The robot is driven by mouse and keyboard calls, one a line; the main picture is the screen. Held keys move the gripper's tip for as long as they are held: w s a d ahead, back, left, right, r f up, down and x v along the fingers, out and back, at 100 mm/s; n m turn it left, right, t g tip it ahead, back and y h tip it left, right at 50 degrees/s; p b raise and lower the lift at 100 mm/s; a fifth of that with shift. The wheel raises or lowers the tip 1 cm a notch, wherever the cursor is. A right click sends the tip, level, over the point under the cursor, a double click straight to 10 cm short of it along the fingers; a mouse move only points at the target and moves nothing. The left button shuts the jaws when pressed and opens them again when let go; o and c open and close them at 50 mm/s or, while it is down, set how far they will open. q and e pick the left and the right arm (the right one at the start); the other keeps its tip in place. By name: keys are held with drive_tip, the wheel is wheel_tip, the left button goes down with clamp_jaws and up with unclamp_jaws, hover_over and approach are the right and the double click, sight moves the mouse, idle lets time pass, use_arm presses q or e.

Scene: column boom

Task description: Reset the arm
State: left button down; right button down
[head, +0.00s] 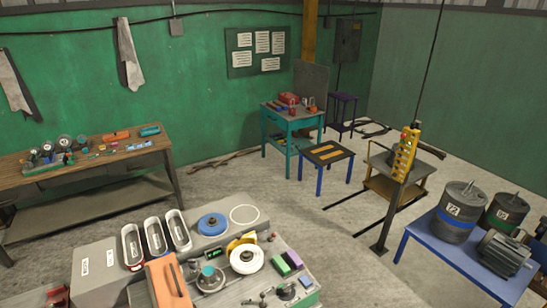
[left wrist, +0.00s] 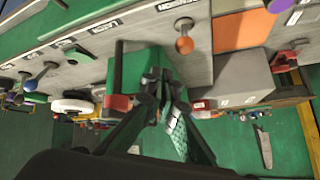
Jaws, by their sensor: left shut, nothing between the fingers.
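My left gripper (left wrist: 165,102) shows in the left wrist view. Its dark fingers come up from the bottom and converge near the middle; it is shut with nothing held. A green block-like surface (left wrist: 135,72) lies behind the fingertips, and I cannot tell whether they touch it. Neither gripper can be made out in the head view. My right gripper is in no view.
A grey bench (head: 95,277) with wheels, an orange panel (head: 166,280) and levers fills the head view's lower middle. A lever with an orange ball (left wrist: 184,45) shows in the wrist view. A blue table (head: 465,262) bears motors. Open floor (head: 315,220) lies beyond.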

use_arm(q)
drive_tip(key=s+d+f+g+h, duration=0.1)
drive_tip(key=s+f+g, duration=0.5)
drive_tip(key=s, duration=0.6)
wheel_tip(320, 180, down, 40)
drive_tip(key=s+d+b, duration=0.1)
drive_tip(key=d+b, duration=0.1)
drive_tip(key=b, duration=0.8)
drive_tip(key=s+f+b, duration=0.4)
drive_tip(key=s+f, duration=0.6)
drive_tip(key=f, duration=0.4)
drive_tip(key=s+f+g+h+b, duration=0.1)
drive_tip(key=s+f+b, duration=0.3)
drive_tip(key=s+f, duration=0.6)
wheel_tip(320, 180, down, 4)
drive_tip(key=shift+s+f+m+g+b, duration=0.1)
drive_tip(key=shift+s+m+g+b, duration=0.2)
drive_tip(key=shift+s+b, duration=0.05)
